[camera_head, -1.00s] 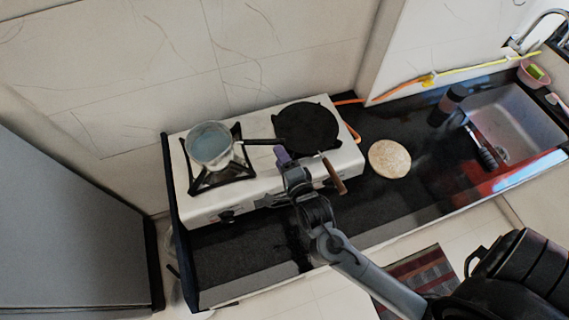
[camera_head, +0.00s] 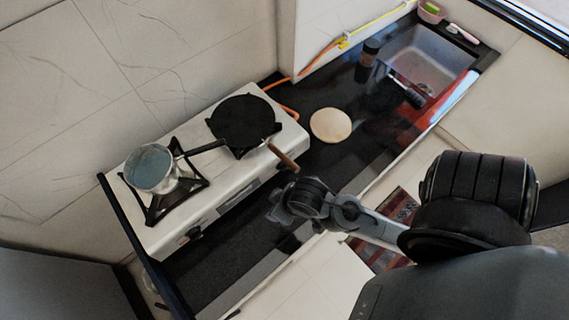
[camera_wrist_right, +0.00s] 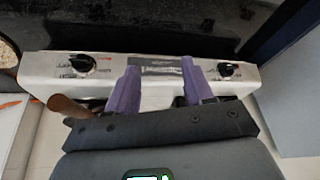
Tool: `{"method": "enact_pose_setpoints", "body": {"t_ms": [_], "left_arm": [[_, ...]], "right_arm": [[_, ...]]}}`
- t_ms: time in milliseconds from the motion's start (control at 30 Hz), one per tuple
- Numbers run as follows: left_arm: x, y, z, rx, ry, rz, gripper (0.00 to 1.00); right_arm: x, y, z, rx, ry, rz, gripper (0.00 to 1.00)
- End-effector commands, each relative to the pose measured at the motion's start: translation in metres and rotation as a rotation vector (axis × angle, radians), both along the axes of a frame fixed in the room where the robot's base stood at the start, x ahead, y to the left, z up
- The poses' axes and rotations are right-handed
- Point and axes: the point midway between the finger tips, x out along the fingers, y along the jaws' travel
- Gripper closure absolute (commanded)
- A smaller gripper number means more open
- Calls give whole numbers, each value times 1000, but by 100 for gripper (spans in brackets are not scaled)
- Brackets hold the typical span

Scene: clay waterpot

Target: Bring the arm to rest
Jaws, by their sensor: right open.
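In the head view, my right arm comes in from the lower right. Its gripper (camera_head: 285,205) is over the dark counter (camera_head: 226,254), in front of the stove and apart from the pans. In the right wrist view, the two purple fingers of my right gripper (camera_wrist_right: 153,88) are spread apart with nothing between them. They point at the front panel of the white stove (camera_wrist_right: 157,82). My left gripper is not in view.
A pot of bluish liquid (camera_head: 150,166) stands on the stove's left burner; a black pan (camera_head: 243,121) is on the right one. A wooden handle (camera_head: 284,158) juts over the stove's front edge. A round pale board (camera_head: 330,125) lies on the counter before the sink (camera_head: 438,62).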

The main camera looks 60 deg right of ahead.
Motion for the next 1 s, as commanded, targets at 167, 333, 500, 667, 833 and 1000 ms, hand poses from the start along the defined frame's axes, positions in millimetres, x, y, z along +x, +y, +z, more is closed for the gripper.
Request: {"method": "enact_pose_setpoints", "body": {"t_ms": [167,333,500,667,833,1000], "left_arm": [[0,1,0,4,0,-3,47],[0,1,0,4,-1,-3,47],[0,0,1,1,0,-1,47],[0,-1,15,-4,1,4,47],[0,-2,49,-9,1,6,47],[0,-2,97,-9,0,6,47]], "right_arm": [[-19,-5,1,-71,76,130,49],[-20,-5,1,-75,81,140,49],[-20,-5,2,-74,81,138,49],[-20,-5,16,-74,80,137,49],[-20,-5,50,-74,81,137,49],[-20,-5,97,-74,81,137,49]]}}
